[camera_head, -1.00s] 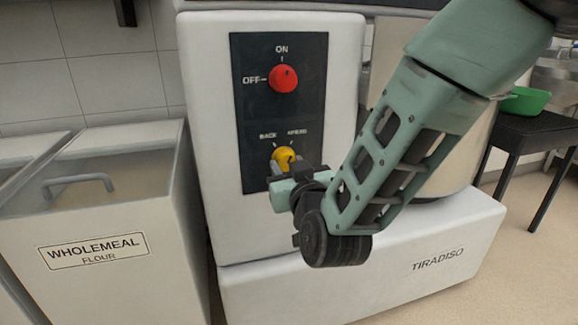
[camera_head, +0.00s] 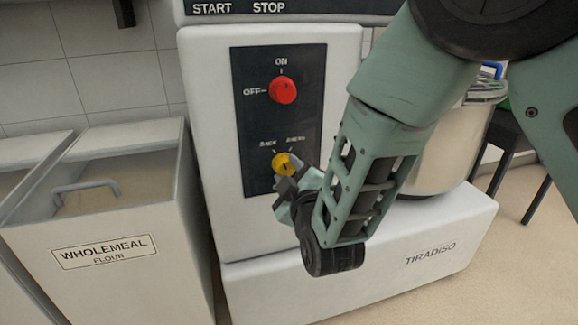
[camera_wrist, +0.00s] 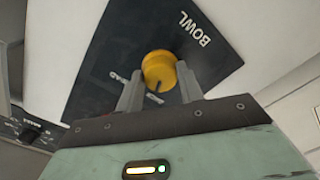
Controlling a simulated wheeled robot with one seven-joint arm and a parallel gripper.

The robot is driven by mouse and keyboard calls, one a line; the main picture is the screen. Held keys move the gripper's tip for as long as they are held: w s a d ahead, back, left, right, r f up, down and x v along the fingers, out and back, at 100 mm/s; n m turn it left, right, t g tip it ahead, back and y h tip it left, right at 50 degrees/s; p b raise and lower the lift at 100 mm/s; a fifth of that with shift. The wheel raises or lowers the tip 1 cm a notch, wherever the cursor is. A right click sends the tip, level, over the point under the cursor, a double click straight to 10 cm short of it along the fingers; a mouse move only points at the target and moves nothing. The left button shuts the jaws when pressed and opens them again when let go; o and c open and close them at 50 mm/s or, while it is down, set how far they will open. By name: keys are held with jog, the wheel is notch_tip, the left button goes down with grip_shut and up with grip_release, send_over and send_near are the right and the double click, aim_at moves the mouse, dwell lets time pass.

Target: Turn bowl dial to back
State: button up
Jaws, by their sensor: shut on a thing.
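The yellow bowl dial (camera_head: 283,163) is on the dark panel of the white machine, below the labels BACK and one to its right that is hard to read. My gripper (camera_head: 287,179) is shut on the dial from below. In the wrist view, the yellow dial (camera_wrist: 159,69) sits between the two grey fingertips of my gripper (camera_wrist: 160,85), beside the word BOWL on the panel. A short dark mark shows on the dial's near side there. I cannot tell for certain which label the dial points to, as the fingers hide part of it.
A red ON/OFF knob (camera_head: 283,90) sits above on the same panel (camera_head: 257,118). A wholemeal flour bin (camera_head: 105,225) stands to the left. A steel bowl (camera_head: 445,150) is behind my arm at the right. The machine's white base (camera_head: 400,255) juts out below.

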jog(key=shift+n+p, duration=0.45)
jog(key=shift+n, duration=0.35)
jog(key=o, duration=1)
jog(key=p+v, duration=1)
jog(key=v, duration=0.7)
jog(key=shift+s, duration=0.25)
